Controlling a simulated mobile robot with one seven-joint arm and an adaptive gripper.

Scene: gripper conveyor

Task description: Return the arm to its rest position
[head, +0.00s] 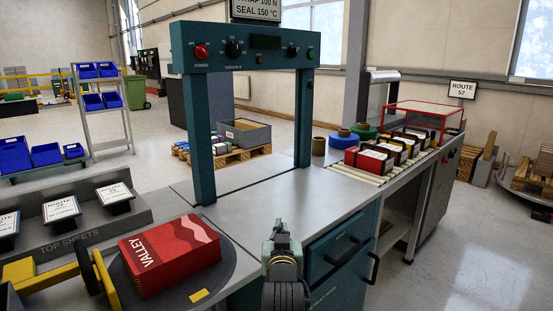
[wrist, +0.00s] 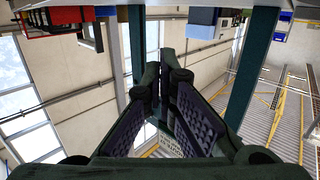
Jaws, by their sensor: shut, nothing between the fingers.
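My gripper (head: 281,232) is in the lower middle of the head view, over the front edge of the steel worktop, right of the red pack. It also shows in the wrist view (wrist: 164,78), its two ridged fingers meeting at the tips with nothing between them. My forearm runs down out of the picture below it. The red VALLEY pack (head: 170,252) lies on a dark round turntable (head: 228,262), apart from my gripper.
A teal strapping frame (head: 245,50) stands over the worktop (head: 285,197) behind my gripper. Teal drawers (head: 340,250) are to its right. Several strapped packs (head: 370,160) lie on rollers farther right. Top-sheet holders (head: 60,210) and a yellow bar (head: 40,270) are at the left.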

